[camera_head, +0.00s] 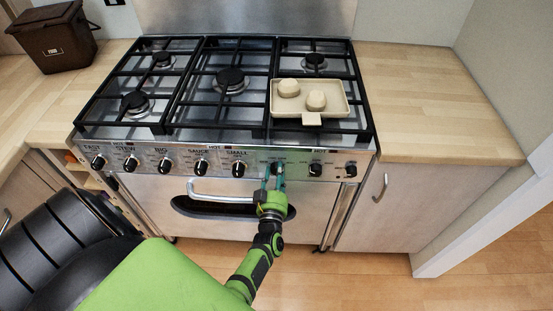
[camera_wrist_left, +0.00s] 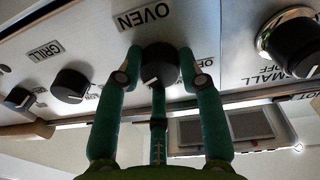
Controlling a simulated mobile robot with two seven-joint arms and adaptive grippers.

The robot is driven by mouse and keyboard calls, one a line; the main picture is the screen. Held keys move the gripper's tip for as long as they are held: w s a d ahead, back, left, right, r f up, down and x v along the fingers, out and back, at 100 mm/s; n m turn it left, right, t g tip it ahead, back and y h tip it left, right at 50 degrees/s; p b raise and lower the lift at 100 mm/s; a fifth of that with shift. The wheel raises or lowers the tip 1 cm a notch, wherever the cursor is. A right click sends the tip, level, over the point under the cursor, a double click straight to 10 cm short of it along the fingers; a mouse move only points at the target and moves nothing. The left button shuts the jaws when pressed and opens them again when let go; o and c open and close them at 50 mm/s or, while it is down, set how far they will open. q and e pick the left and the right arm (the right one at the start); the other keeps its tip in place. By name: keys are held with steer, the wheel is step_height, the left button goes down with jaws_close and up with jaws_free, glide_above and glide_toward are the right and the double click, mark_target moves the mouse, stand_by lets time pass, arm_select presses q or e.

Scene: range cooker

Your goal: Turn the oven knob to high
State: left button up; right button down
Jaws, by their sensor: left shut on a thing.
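The oven knob (camera_wrist_left: 160,66) is black with a white pointer line, below the OVEN label (camera_wrist_left: 143,15) in the left wrist view, where the panel appears turned around. In the head view the knob (camera_head: 278,167) is partly hidden by my gripper on the cooker's front panel. My left gripper (camera_wrist_left: 158,70) has its green fingers on both sides of the knob and is shut on it. In the head view this gripper (camera_head: 273,175) reaches up to the panel from below. My right gripper is not in view.
The grill knob (camera_wrist_left: 71,86) and the small-burner knob (camera_wrist_left: 290,45) flank the oven knob. The oven door handle (camera_head: 220,194) is just below left. A tray (camera_head: 341,112) with two round pieces stands on the hob. A brown bin (camera_head: 55,38) stands on the left counter.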

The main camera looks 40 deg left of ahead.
arm_select(q)
steer(key=o, duration=1.2)
steer(key=shift+w+a+r, duration=0.1)
steer(key=shift+a+r, duration=0.15)
steer(key=shift+r, duration=0.2)
steer(key=shift+c, duration=0.2)
steer(key=shift+d+f, duration=0.1)
